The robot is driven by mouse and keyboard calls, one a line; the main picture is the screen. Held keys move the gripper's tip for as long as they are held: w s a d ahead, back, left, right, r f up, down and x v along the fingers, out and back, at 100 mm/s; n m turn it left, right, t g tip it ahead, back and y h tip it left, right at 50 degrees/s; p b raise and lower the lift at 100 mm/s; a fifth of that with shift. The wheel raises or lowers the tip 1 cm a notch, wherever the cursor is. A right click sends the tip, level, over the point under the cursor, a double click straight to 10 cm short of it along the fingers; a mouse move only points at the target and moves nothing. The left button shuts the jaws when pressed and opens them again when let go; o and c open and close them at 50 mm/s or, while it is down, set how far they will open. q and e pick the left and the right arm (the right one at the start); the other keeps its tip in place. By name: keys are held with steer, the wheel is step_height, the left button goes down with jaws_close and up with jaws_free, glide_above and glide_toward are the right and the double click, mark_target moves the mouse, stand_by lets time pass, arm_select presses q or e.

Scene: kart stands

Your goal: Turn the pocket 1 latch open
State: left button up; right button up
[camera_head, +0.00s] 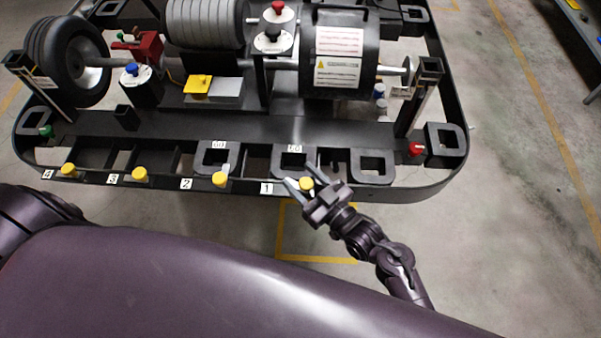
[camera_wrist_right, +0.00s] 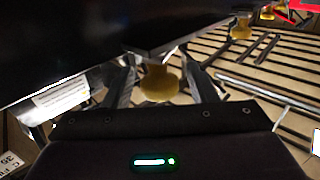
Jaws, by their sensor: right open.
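The pocket 1 latch is a yellow knob (camera_head: 306,184) on the front rail of the kart (camera_head: 400,192), to the right of the label "1" (camera_head: 267,188). My right gripper (camera_head: 303,186) is open at this knob, with its fingers on either side of it. In the right wrist view the yellow knob (camera_wrist_right: 159,82) sits between the two open fingers (camera_wrist_right: 163,85), under a dark edge. I cannot tell whether the fingers touch it. My left gripper is not in view.
More yellow knobs sit along the rail to the left, by label 2 (camera_head: 186,184), label 3 (camera_head: 113,179) and label 4 (camera_head: 48,174). A black drum (camera_head: 340,50) and wheels (camera_head: 68,60) stand on the kart. The floor (camera_head: 500,250) at the right is clear.

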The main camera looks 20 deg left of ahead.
steer(key=shift+w+a, duration=0.25)
steer(key=shift+a, duration=0.15)
steer(key=shift+c, duration=0.4)
steer(key=c, duration=0.9)
steer(key=n+g+b, duration=0.1)
steer(key=n+g+y+b, duration=0.1)
steer(key=g, duration=0.1)
steer(key=n+g+b, duration=0.1)
steer(key=g+b, duration=0.1)
steer(key=shift+s+f+y, duration=0.15)
steer(key=shift+f+y, duration=0.1)
steer(key=shift+y, duration=0.15)
steer(key=shift+s+r+n+g+b, duration=0.2)
steer(key=shift+n+g+b, duration=0.3)
steer(key=shift+n+g, duration=0.4)
steer(key=shift+a, duration=0.1)
steer(key=o, duration=1)
